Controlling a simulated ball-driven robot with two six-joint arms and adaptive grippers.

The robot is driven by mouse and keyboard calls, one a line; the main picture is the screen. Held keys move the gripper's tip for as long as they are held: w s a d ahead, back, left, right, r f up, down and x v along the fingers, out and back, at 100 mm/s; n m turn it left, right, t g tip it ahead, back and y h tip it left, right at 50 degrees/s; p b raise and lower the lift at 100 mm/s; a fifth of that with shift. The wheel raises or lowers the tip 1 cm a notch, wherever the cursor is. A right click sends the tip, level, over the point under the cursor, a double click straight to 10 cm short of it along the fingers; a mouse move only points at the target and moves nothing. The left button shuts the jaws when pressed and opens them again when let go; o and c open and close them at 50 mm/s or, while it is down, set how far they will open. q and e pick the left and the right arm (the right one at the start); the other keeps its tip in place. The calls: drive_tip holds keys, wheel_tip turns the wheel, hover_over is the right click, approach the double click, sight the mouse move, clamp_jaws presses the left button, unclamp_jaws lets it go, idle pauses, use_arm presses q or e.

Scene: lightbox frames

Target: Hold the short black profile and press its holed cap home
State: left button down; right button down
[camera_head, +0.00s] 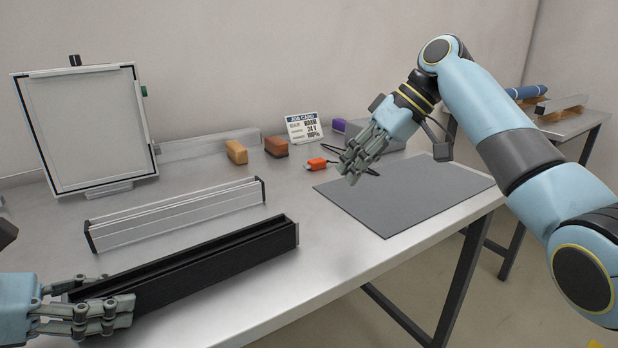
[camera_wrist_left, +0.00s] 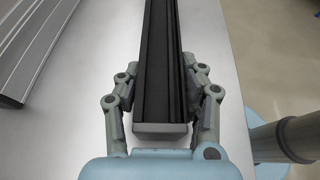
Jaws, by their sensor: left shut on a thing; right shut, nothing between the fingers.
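The short black profile (camera_head: 205,262) lies along the front of the table, its open channel facing up. It also shows in the left wrist view (camera_wrist_left: 159,60), running away from me. My left gripper (camera_head: 112,298) is shut on its left end, with one finger on each side. A light grey cap (camera_head: 297,235) sits at the right end of the profile. Another grey end piece (camera_wrist_left: 160,128) closes the end near my left palm. I cannot make out a hole in either. My right gripper (camera_head: 358,167) is shut and empty, above the left part of the grey mat.
A silver profile (camera_head: 175,214) with black end caps lies behind the black one. A grey mat (camera_head: 405,194) is at the right. A framed panel (camera_head: 90,130), tan and brown blocks (camera_head: 236,151), an orange item (camera_head: 316,163) and a job card (camera_head: 304,127) stand behind.

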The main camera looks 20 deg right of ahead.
idle(0.3)
use_arm(q)
drive_tip(key=c, duration=0.7)
unclamp_jaws()
drive_tip(key=shift+a, duration=0.1)
